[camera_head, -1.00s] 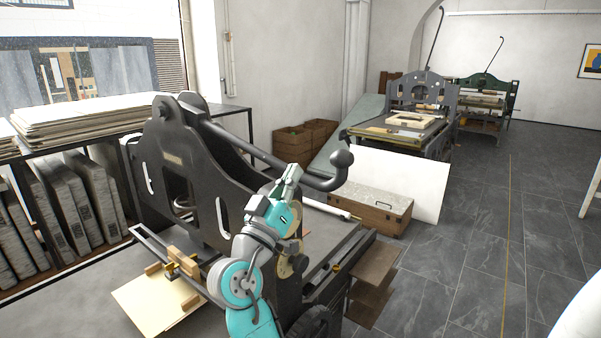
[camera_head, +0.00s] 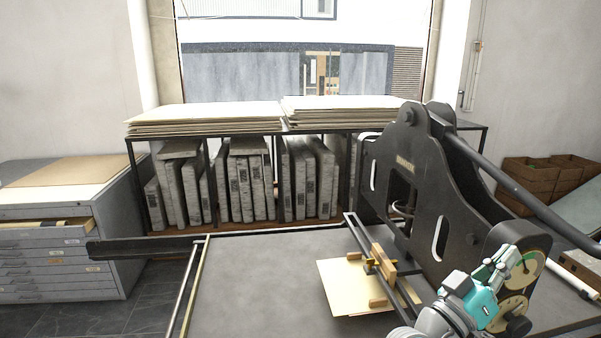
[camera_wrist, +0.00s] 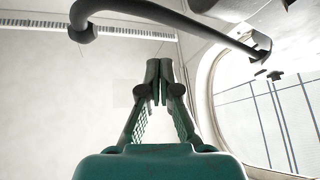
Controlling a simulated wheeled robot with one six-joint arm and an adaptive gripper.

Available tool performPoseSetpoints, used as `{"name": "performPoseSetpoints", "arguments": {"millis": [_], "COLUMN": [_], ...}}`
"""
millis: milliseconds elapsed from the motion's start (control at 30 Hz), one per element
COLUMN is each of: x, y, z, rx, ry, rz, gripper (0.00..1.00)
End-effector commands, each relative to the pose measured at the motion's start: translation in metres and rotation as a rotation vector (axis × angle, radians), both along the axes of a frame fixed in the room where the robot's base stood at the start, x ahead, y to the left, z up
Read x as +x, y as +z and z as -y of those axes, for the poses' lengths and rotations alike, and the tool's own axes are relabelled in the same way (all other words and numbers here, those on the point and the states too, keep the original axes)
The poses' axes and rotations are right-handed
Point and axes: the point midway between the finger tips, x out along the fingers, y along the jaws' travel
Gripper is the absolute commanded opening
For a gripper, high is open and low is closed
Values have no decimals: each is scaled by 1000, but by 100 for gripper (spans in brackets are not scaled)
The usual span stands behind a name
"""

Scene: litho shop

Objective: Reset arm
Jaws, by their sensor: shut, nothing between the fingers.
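My gripper (camera_wrist: 158,75) is shut and empty in the wrist view, its two dark fingertips together. Behind it are a pale wall or ceiling surface and the press's black bar with a knobbed end (camera_wrist: 82,33). In the head view my arm, teal and grey, is at the lower right. It is folded up in front of the black press frame (camera_head: 425,170) and its dials (camera_head: 512,308). The gripper end is small there and overlaps the press in the picture; I cannot tell how far apart they are.
The grey press bed (camera_head: 260,285) fills the front, with a cream sheet (camera_head: 338,285) and wooden blocks (camera_head: 380,258) at its right. A grey drawer cabinet (camera_head: 60,260) stands left. A rack (camera_head: 345,185) holds stone slabs and paper stacks. Wooden crates (camera_head: 540,180) are at right.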

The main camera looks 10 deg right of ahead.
Motion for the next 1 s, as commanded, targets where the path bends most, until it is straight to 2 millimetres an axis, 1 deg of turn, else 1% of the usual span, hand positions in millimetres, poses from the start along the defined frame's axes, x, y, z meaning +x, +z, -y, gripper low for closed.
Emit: {"name": "performPoseSetpoints", "arguments": {"millis": [33,133,233,400,467,500,567,600,700,767,800,867,1000], "x": [2,7,6,-6,-13,-19,-29,-37,-59,-74,-84,-100,-142], "y": [-22,-65,-106,-174,-196,-211,-231,-244,-273,-289,-299,-312,-336], "z": [-4,-14,-26,-51,-60,-67,-77,-84,-102,-112,-119,-129,-152], "rx": [6,21,41,85,104,118,140,155,197,224,243,274,350], "ry": [44,145,247,418,475,516,572,610,702,754,788,837,943], "rz": [-47,-138,-220,-341,-377,-400,-430,-450,-491,-512,-524,-538,-560], "gripper": [0,0,0,0,0,0,0,0,0,0,0,0,0]}}
